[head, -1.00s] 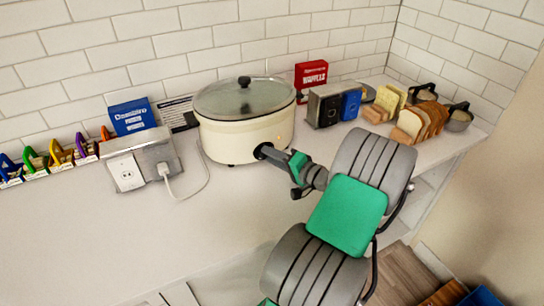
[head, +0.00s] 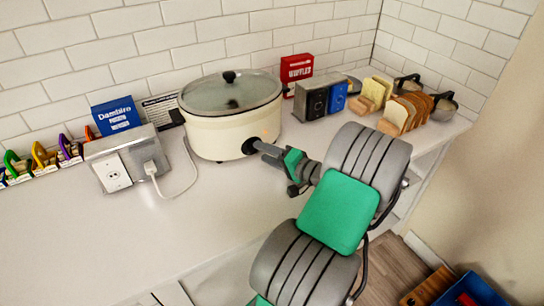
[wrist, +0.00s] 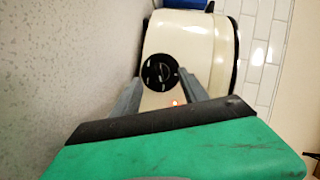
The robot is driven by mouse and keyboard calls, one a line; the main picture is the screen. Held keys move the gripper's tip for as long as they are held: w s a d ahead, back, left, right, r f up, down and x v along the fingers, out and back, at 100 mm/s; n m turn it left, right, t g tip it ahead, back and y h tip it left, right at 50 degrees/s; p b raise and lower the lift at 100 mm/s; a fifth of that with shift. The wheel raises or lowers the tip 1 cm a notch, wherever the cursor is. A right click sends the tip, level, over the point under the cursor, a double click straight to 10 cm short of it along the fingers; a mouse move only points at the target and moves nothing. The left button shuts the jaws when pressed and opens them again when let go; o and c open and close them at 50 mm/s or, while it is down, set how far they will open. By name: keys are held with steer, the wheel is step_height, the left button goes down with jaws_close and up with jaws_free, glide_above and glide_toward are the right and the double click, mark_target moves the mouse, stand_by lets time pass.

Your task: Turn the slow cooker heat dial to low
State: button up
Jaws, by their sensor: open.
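The slow cooker (head: 225,133) is cream with a glass lid and black knob, standing on the counter against the tiled wall. Its black heat dial (head: 249,146) is on the front, partly hidden by my gripper (head: 259,148) in the head view. In the wrist view the round dial (wrist: 160,72) shows light markings, and a small orange-red light glows on the cooker (wrist: 185,33) below it. My gripper's two fingers (wrist: 156,96) are open, one at each side of the dial's lower part. I cannot tell whether they touch it. Which setting the dial points to is too blurred to read.
A socket box (head: 128,160) with a plugged-in cord stands left of the cooker, near a blue box (head: 115,114). The counter front (head: 160,230) is clear.

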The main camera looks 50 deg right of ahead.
steer(key=s+p, duration=0.1)
steer(key=p, duration=0.1)
steer(key=s+r+p, duration=0.1)
steer(key=s+p, duration=0.1)
steer(key=shift+d+r+p, duration=0.15)
steer(key=shift+r+p, duration=0.05)
steer(key=shift+p, duration=0.15)
steer(key=s+p, duration=0.1)
steer(key=p, duration=0.2)
steer(key=shift+d, duration=0.1)
steer(key=shift+s+f+p, duration=0.1)
steer(key=shift+s+p, duration=0.4)
steer(key=shift+p, duration=0.5)
steer(key=shift+s+f, duration=0.15)
steer(key=shift+f, duration=0.05)
